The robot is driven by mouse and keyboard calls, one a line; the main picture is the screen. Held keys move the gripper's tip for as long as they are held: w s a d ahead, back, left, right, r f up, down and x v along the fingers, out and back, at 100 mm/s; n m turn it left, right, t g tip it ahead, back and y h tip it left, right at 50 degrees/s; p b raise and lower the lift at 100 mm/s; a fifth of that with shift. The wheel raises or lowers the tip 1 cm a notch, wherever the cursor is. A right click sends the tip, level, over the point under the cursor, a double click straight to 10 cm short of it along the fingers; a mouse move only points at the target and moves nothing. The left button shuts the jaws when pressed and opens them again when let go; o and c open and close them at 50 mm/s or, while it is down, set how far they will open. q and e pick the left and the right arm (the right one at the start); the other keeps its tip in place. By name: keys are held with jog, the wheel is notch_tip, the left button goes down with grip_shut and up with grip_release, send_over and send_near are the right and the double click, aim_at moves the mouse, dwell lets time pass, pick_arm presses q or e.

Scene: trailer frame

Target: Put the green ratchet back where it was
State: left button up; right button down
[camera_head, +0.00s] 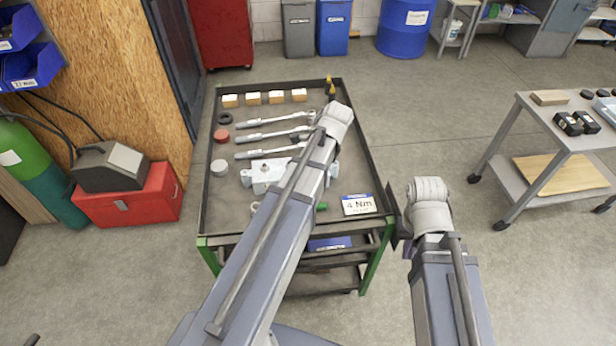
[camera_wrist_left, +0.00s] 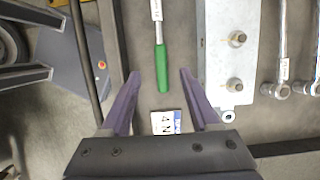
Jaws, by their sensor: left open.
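The green ratchet (camera_wrist_left: 162,68) lies on the cart top, its green handle showing in the left wrist view; its upper end runs out of that view. In the head view only a bit of green handle (camera_head: 322,207) shows beside my left arm. My left gripper (camera_wrist_left: 160,74) is open, with one purple finger on each side of the handle and gaps between; whether the fingers are level with it I cannot tell. It is hidden behind my arm in the head view. My right gripper (camera_head: 396,218) is beside the cart's right edge, seen edge-on, its jaws unclear.
The cart (camera_head: 222,190) carries a "4 Nm" card (camera_head: 358,205), a metal bracket with bolts (camera_head: 262,176), several torque wrenches (camera_head: 268,135), wooden blocks (camera_head: 254,98) and round pieces (camera_head: 221,136). A raised rim edges the cart. A grey side table (camera_head: 545,110) stands at right.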

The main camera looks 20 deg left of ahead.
pick_arm(q)
jog(key=s+d+n, duration=0.4)
jog(key=s+d, duration=0.1)
jog(key=d, duration=0.4)
jog(key=s+d+n+t+h, duration=0.1)
jog(key=s+d+n, duration=0.3)
jog(key=d, duration=0.6)
jog(key=shift+s+d+f+t+h, duration=0.15)
jog(key=shift+s+f+t+h, duration=0.25)
jog(key=shift+s, duration=0.85)
